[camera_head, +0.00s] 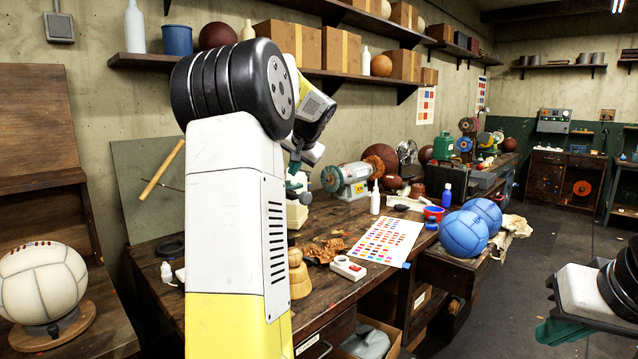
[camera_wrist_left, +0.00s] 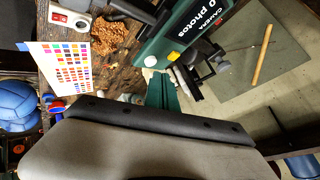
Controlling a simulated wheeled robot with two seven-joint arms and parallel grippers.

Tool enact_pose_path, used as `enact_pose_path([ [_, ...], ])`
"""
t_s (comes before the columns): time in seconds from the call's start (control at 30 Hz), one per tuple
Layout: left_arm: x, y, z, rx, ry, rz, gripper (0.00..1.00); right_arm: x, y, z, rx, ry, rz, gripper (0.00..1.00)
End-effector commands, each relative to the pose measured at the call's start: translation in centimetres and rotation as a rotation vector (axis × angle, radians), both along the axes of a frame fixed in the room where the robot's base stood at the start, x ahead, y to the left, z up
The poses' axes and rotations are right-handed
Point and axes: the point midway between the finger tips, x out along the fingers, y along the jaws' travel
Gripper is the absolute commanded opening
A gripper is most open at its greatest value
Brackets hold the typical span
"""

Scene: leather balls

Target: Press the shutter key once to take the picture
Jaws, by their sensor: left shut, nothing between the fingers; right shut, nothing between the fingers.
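A dark green and black device marked "CAMERA" and "0 photos" (camera_wrist_left: 190,35) shows at the top of the left wrist view. My left gripper (camera_wrist_left: 163,92) is shut and empty just below it in the picture; I cannot tell whether they touch. A dark and silver part (camera_wrist_left: 188,78) lies right of the fingers; I cannot tell if it is the shutter key. In the head view my left arm covers much of the bench, and the left gripper (camera_head: 297,183) shows small behind it. My right gripper (camera_head: 553,332) is shut and empty at the lower right.
On the bench (camera_head: 325,293) are a white box with a red button (camera_head: 348,268), a colour chart (camera_head: 385,243), leather scraps (camera_head: 325,250) and a grinder (camera_head: 347,180). Blue balls (camera_head: 464,233) sit at its right end. A pale ball (camera_head: 42,284) stands at left.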

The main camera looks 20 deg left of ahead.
Motion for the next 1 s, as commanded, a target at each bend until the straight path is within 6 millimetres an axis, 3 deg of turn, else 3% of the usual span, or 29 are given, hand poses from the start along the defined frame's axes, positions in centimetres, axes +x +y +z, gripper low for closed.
enact_pose_path([
  [1.0, -0.02, 0.00, -0.90, 0.000, 0.000, 0.000, 0.00, 0.00, 0.00, 0.00, 0.000, 0.000, 0.000, 0.00],
])
